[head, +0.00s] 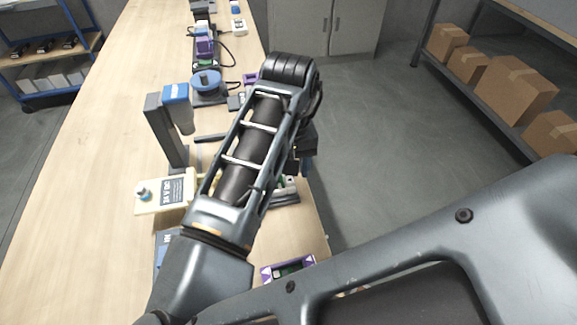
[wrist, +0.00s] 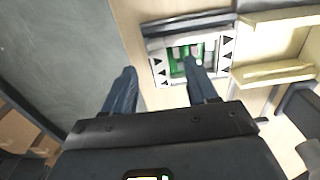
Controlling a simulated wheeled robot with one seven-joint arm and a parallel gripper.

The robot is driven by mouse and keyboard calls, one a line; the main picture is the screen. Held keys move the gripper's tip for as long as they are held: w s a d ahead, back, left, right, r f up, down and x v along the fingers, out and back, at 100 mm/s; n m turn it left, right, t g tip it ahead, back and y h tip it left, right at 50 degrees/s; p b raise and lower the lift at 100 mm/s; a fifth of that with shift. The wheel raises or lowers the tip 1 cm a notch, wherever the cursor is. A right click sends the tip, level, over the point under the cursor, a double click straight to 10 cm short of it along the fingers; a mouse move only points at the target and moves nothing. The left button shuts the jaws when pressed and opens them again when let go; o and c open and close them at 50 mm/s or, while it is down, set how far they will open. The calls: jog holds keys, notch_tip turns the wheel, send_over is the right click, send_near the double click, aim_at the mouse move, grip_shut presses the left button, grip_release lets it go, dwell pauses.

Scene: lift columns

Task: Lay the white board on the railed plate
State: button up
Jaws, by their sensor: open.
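The white board (wrist: 160,70) shows in the wrist view as a white frame with black triangles around a green middle. It appears to lie on or against a dark grey plate (wrist: 188,20); whether this is the railed plate I cannot tell. My gripper (wrist: 158,76) is open and empty. Its right finger overlaps the board's near edge in the picture; its left finger is over the floor side, off the board. Touching cannot be told. In the head view my arm hides most of this spot; a bit of white and green (head: 291,182) shows beside it.
A cream fixture (head: 150,198) with a label stands left of my arm and shows in the wrist view (wrist: 275,72). A purple holder (head: 272,272) lies near the bench's right edge. The left bench (head: 90,180) is clear.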

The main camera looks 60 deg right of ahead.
jog(key=shift+o, duration=1.3)
jog(key=shift+r, duration=0.1)
notch_tip(320, 180, up, 2)
jog(key=p, duration=0.3)
jog(key=shift+r, duration=1.95)
